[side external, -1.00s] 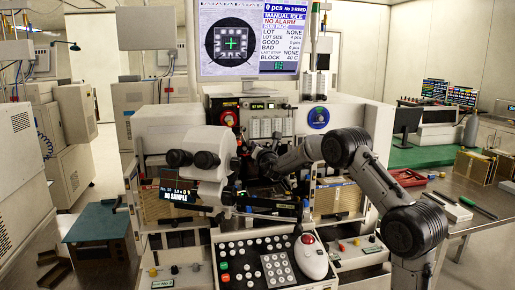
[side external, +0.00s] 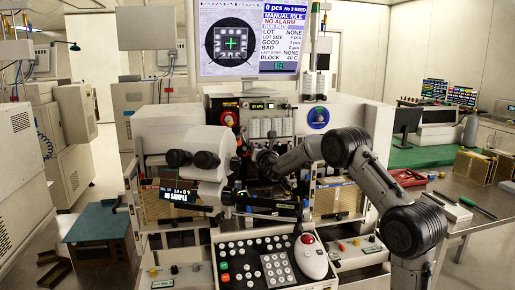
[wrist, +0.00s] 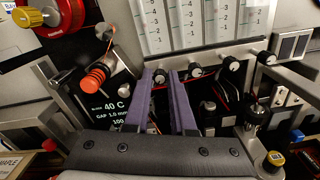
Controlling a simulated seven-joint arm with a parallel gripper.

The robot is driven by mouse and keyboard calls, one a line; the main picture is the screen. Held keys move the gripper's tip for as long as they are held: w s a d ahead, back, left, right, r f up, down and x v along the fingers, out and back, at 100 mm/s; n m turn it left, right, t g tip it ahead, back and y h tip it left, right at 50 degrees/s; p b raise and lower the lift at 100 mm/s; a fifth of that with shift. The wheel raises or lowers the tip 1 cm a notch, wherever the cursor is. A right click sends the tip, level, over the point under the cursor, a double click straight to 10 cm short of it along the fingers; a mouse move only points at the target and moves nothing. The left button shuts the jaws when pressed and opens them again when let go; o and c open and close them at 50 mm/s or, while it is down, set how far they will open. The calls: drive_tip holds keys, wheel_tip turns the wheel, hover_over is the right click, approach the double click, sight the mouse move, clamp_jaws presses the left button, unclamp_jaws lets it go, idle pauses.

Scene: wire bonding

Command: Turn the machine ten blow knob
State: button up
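The leftmost knob (wrist: 160,77) shows between the tips of my gripper's two purple fingers. The others sit to the right, such as one (wrist: 195,71) just beside the right finger and one (wrist: 230,63) further along. No readable label shows which is the ten blow knob. My gripper (wrist: 164,74) has its fingers apart with a gap between them; contact with the leftmost knob cannot be made out. In the side external view my gripper is small and dark among the machine parts.
The flow-meter panel (wrist: 205,22) stands behind the knobs. An orange knob (wrist: 92,78) and a small display (wrist: 108,108) lie left of the fingers. In the side external view, the microscope (side external: 205,160) stands left of my arm and a keypad (side external: 262,262) lies in front.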

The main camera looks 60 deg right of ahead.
drive_tip(key=shift+o, duration=0.2)
drive_tip(key=v, duration=1.4)
drive_tip(key=shift+w, duration=0.1)
drive_tip(key=s+a+r+m+h, duration=0.1)
drive_tip(key=s+a+r+m, duration=0.1)
drive_tip(key=r, duration=0.3)
drive_tip(key=s+a+r+m, duration=0.1)
drive_tip(key=s+a+r, duration=0.15)
drive_tip(key=r, duration=0.25)
drive_tip(key=s+a+m+g, duration=0.2)
drive_tip(key=s+m+g, duration=0.2)
drive_tip(key=s+m, duration=0.5)
drive_tip(key=s+a+f+m+g+y, duration=0.1)
drive_tip(key=s+a+f+m+y, duration=0.4)
drive_tip(key=a, duration=0.5)
drive_tip(key=s+a+f+m+g+y, duration=0.2)
drive_tip(key=s+a+f+m+y, duration=0.4)
drive_tip(key=s+a+f+y, duration=0.2)
drive_tip(key=s+a+f, duration=0.2)
drive_tip(key=a+f, duration=0.1)
drive_tip(key=shift+s+m+y, duration=0.3)
drive_tip(key=shift+s+y, duration=0.05)
drive_tip(key=shift+y, duration=0.05)
